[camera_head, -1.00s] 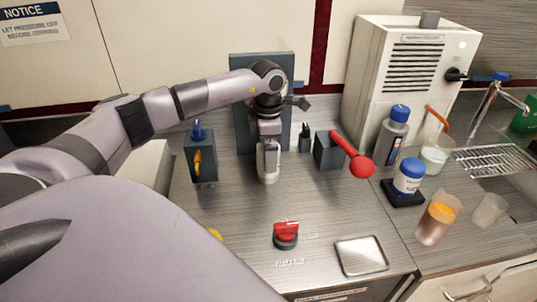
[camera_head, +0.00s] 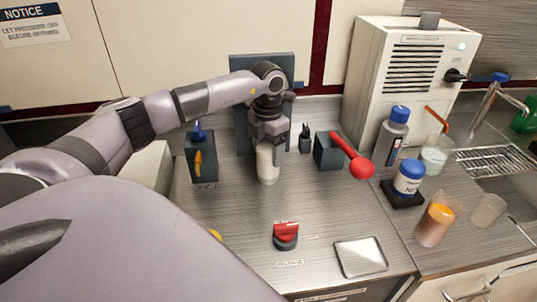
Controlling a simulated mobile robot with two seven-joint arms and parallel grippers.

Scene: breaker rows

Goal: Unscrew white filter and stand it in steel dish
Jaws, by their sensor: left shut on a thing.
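The white filter (camera_head: 267,164) is a pale upright cylinder in front of the dark grey upright panel (camera_head: 241,125). My left gripper (camera_head: 267,143) is over its top from above and is shut on it. The gripper hides the filter's upper end, so I cannot see how it joins its mount. The steel dish (camera_head: 361,257) is a shallow square tray lying empty near the counter's front edge, to the right of the red knob. My right gripper is not in view.
A red-handled lever (camera_head: 352,160) sticks out right of the filter. A red knob (camera_head: 286,235) stands left of the dish. A blue-and-yellow valve block (camera_head: 200,157) is at left. Bottles and beakers (camera_head: 437,222) stand at right. The counter between filter and dish is mostly clear.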

